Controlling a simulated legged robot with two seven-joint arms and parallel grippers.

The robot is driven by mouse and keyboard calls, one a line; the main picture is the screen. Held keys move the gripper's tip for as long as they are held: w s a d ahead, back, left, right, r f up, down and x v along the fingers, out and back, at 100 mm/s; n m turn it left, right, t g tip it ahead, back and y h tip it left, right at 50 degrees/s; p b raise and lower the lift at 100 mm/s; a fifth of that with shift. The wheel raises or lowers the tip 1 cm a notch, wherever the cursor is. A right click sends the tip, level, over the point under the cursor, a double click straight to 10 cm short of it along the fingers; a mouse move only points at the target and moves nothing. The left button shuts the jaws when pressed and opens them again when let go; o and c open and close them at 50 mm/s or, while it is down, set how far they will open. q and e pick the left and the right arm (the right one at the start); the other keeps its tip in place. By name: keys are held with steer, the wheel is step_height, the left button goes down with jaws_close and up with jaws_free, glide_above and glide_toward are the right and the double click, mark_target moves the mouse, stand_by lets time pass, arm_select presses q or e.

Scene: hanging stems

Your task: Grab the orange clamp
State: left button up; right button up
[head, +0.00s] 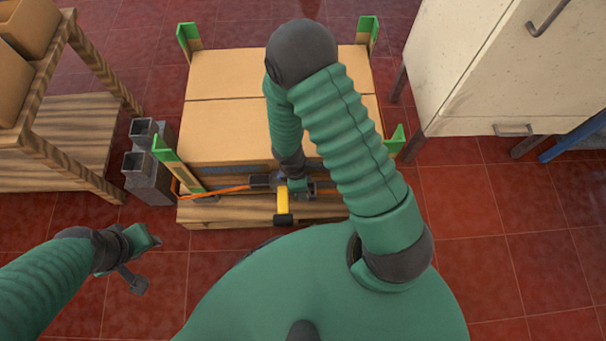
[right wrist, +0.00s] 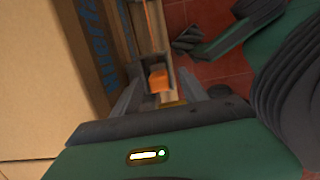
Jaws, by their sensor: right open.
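The orange clamp (head: 225,190) lies along the front edge of a wooden pallet, its thin orange bar running left from a dark block. In the right wrist view an orange piece (right wrist: 158,80) shows just beyond my finger tips, apparently part of the clamp. My right gripper (head: 298,187) is open above the pallet's front edge, close to the clamp's right end; the arm hides part of this area. Its fingers also show in the right wrist view (right wrist: 158,97), with nothing clearly held. My left gripper (head: 146,262) is open and empty over the floor at lower left.
A yellow piece with a black end (head: 283,202) sits at the pallet's front edge. Cardboard boxes (head: 225,120) fill the pallet (head: 230,211), with green corner posts (head: 188,38). Grey blocks (head: 147,172) and a wooden shelf (head: 75,135) stand left. A white cabinet (head: 490,70) stands right.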

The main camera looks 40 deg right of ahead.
steer(key=shift+d+f, duration=0.15)
steer(key=shift+c, duration=0.8)
jaws_close()
